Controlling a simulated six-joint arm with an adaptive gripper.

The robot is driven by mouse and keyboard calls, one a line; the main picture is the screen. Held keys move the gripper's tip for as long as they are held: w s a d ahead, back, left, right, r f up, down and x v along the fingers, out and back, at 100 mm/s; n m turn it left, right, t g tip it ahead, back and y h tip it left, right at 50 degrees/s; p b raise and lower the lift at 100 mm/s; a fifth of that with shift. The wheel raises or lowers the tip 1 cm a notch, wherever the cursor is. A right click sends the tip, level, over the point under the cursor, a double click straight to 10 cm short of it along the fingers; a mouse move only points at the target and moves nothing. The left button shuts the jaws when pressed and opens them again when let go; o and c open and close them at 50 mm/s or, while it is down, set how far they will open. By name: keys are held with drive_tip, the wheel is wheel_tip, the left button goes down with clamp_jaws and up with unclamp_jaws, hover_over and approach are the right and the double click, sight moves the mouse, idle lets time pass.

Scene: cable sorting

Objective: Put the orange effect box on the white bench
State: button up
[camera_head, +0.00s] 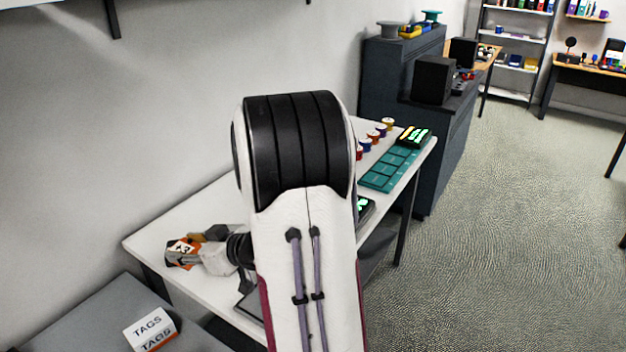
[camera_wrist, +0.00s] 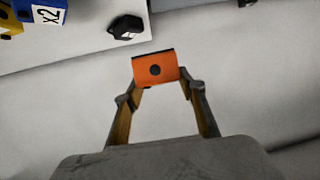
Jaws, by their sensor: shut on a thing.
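My gripper (camera_head: 186,252) is shut on the orange effect box (camera_head: 188,245), over the left end of the white bench (camera_head: 160,240) in the head view. The box has a white label with dark marks there. In the wrist view the orange box (camera_wrist: 155,70) sits between the fingertips of my gripper (camera_wrist: 157,84), its orange face with a dark round spot towards the camera. Whether the box touches the bench or hangs just above it, I cannot tell. My arm hides the middle of the bench.
A teal tray (camera_head: 388,172), several spools (camera_head: 374,137) and a device with green lights (camera_head: 413,137) occupy the bench's far end. A TAGS box (camera_head: 150,328) stands on a grey surface at lower left. The wrist view shows a blue X2 box (camera_wrist: 45,12) and a black object (camera_wrist: 126,27).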

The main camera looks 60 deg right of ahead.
drive_tip(key=shift+s+d+f+m+h, duration=0.4)
drive_tip(key=shift+d+f+h, duration=0.1)
drive_tip(key=shift+f, duration=0.15)
drive_tip(key=shift+s+d+f, duration=0.2)
drive_tip(key=shift+d+f, duration=0.15)
drive_tip(key=shift+d, duration=0.1)
drive_tip(key=shift+f, duration=0.1)
drive_tip(key=shift+f, duration=2.85)
drive_tip(key=shift+f, duration=0.1)
drive_tip(key=shift+f, duration=1.95)
drive_tip(key=shift+f, duration=0.15)
